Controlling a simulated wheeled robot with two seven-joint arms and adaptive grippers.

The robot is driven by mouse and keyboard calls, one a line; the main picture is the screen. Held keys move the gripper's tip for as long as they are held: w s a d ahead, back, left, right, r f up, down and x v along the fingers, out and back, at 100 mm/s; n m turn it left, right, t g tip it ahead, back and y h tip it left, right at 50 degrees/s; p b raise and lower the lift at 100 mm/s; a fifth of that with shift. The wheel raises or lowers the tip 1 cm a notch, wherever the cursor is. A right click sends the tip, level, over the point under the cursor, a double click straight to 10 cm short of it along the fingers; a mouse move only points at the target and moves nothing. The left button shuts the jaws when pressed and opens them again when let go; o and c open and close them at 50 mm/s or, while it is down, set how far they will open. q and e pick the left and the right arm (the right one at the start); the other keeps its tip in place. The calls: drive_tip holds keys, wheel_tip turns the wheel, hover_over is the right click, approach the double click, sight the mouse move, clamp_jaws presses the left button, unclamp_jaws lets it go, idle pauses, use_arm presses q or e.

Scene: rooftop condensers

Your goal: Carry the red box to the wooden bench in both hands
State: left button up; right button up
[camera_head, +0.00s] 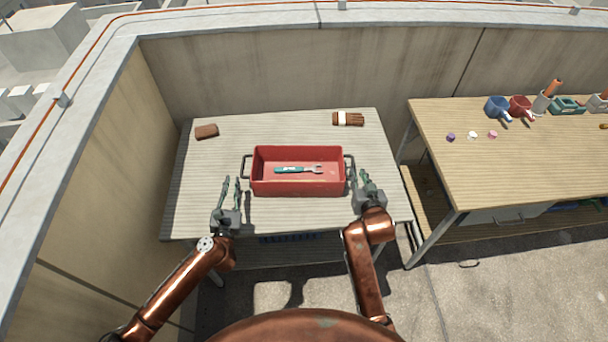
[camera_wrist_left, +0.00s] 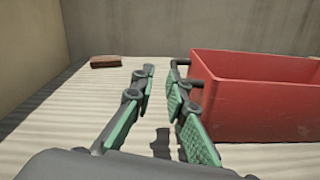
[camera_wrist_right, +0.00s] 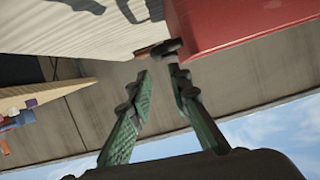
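The red box (camera_head: 298,187) stands level on a pale slatted table (camera_head: 205,215), with a dark handle on each short side. A green-handled tool with a forked metal end (camera_head: 292,170) lies inside it. My left gripper (camera_head: 231,181) is open and empty, just left of the box's left handle (camera_head: 246,168); in the left wrist view the box wall (camera_wrist_left: 265,105) is right of the fingers. My right gripper (camera_head: 359,173) is open beside the right handle (camera_head: 350,166); in the right wrist view that handle (camera_wrist_right: 165,48) is just beyond the fingertips. The wooden bench (camera_head: 470,165) stands to the right.
A brown block (camera_head: 206,131) and a brown brush-like item (camera_head: 348,119) lie at the table's back. On the bench, mugs (camera_head: 497,107) and other items line the back, with small caps (camera_head: 472,135) in front. The bench's front is clear. A gap separates table and bench; walls stand behind and left.

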sight(242, 167)
use_arm(q)
drive_tip(key=shift+d+f+b, duration=0.3)
drive_tip(key=shift+d+f, duration=0.35)
drive_tip(key=shift+d, duration=0.45)
use_arm(e)
drive_tip(key=shift+w+f+m, duration=0.15)
drive_tip(key=shift+f+m, duration=0.35)
drive_tip(key=shift+m, duration=0.2)
use_arm(q)
drive_tip(key=shift+d+r, duration=0.1)
drive_tip(key=shift+d, duration=0.05)
use_arm(e)
drive_tip(key=shift+d, duration=0.1)
